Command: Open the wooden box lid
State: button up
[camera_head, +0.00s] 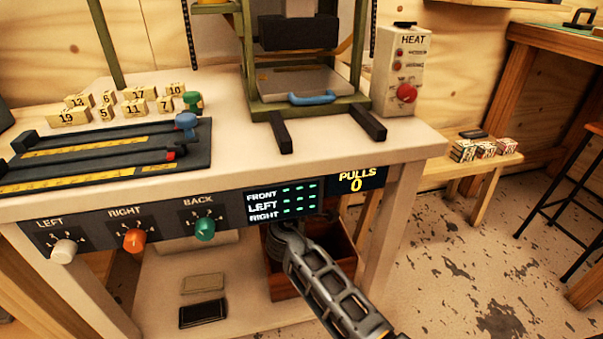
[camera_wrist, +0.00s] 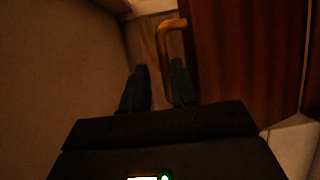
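The dark red-brown wooden box (camera_head: 342,245) stands below the table in the head view, partly hidden by my arm. In the wrist view its dark wooden panel (camera_wrist: 245,45) fills the right side. A tan, bent handle (camera_wrist: 172,24) stands out from that panel and runs down toward the gap between my fingers. My gripper (camera_wrist: 160,76) is open. Its two dark fingers lie on either side of the handle's lower part, with the right finger closer to it. Whether either finger touches it I cannot tell. In the head view my gripper is hidden at the box.
The tabletop's front panel (camera_head: 283,200) with displays and knobs overhangs the box. A white table leg (camera_head: 385,235) stands right of it. Two small flat blocks (camera_head: 203,312) lie on the lower shelf at left.

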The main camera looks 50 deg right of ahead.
jog(key=v, duration=0.6)
jog(key=shift+s+a+p, duration=0.2)
jog(key=shift+a+p, duration=0.15)
jog(key=shift+p, duration=0.05)
jog(key=shift+r, duration=0.1)
